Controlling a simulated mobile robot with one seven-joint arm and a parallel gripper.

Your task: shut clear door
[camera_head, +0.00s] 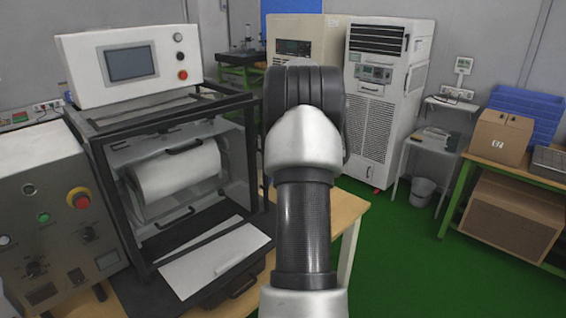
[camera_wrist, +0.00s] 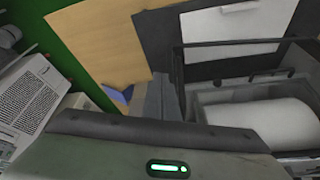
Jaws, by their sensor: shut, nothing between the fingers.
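The test machine has a black open frame (camera_head: 128,215) with a white drum (camera_head: 178,172) inside. The drum also shows in the wrist view (camera_wrist: 262,118). Dark handles (camera_head: 184,147) show in front of the drum and below it. The clear door's pane is hard to tell from the open frame, so I cannot tell its exact angle. A white sheet with a dark bar (camera_head: 215,258) lies at the machine's front. My gripper (camera_wrist: 166,98) is shut and empty, beside the machine's dark edge in the wrist view. In the head view my arm hides it.
A control box with a red button (camera_head: 80,198) stands left of the machine. A wooden table (camera_head: 345,212) is under it. A white cabinet (camera_head: 380,100) stands behind. A bench with cardboard boxes (camera_head: 500,135) is at right. Green floor (camera_head: 400,260) lies clear between.

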